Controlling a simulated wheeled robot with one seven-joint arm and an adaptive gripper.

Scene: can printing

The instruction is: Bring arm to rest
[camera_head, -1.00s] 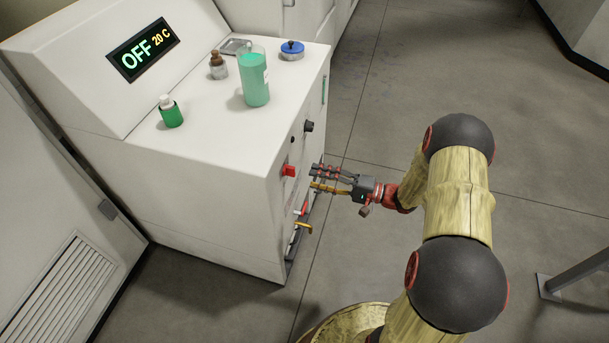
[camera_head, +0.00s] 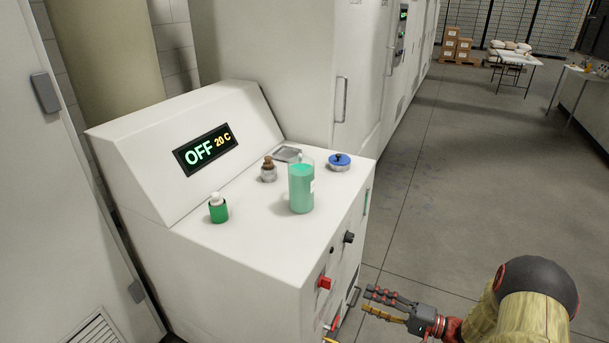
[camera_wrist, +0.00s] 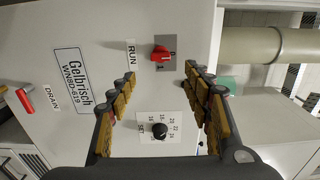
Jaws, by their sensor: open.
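My gripper (camera_head: 387,304) is open and empty, just off the right side of a white machine (camera_head: 250,275) with a sloped display (camera_head: 206,150) reading OFF and 20 C. In the wrist view, my gripper (camera_wrist: 160,92) has its fingers spread apart, facing the control panel. A red RUN switch (camera_wrist: 162,54) and a black SET knob (camera_wrist: 159,130) show between and beyond the fingers. A red DRAIN handle (camera_wrist: 25,100) is at the left of that view. In the head view the red switch (camera_head: 325,283) and black knob (camera_head: 348,237) are on the panel near the gripper.
On the machine's top stand a green-liquid beaker (camera_head: 301,190), a green bottle (camera_head: 218,209), a brown-topped jar (camera_head: 268,170) and a blue-lidded container (camera_head: 339,162). Tall white cabinets (camera_head: 265,60) stand behind. Open floor (camera_head: 440,170) lies to the right, with tables and boxes (camera_head: 458,48) far back.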

